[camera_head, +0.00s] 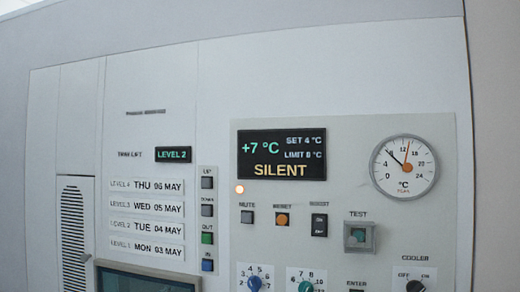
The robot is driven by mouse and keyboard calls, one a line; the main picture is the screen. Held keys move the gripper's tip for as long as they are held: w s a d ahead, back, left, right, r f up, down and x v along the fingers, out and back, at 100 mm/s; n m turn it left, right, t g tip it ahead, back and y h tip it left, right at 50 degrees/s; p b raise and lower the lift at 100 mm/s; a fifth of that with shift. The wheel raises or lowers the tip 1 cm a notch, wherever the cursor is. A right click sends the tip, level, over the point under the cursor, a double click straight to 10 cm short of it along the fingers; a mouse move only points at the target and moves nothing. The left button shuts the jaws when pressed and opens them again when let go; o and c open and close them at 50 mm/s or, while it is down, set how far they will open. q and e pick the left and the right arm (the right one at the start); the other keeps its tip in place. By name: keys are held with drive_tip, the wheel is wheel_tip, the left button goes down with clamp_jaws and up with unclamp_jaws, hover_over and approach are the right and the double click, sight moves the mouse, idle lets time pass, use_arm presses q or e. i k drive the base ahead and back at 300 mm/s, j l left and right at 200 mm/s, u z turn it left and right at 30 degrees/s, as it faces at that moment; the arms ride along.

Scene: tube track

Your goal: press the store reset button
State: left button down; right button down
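A wall panel (345,145) fills the right part of the head view. Neither of my grippers is in view.
A round dial (404,167) sits upper right. Knobs (254,283) line the bottom. At left are level date labels (146,207) and a column of buttons (207,238).

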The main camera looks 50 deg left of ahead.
sight(282, 220)
drive_tip(key=u, duration=1.55)
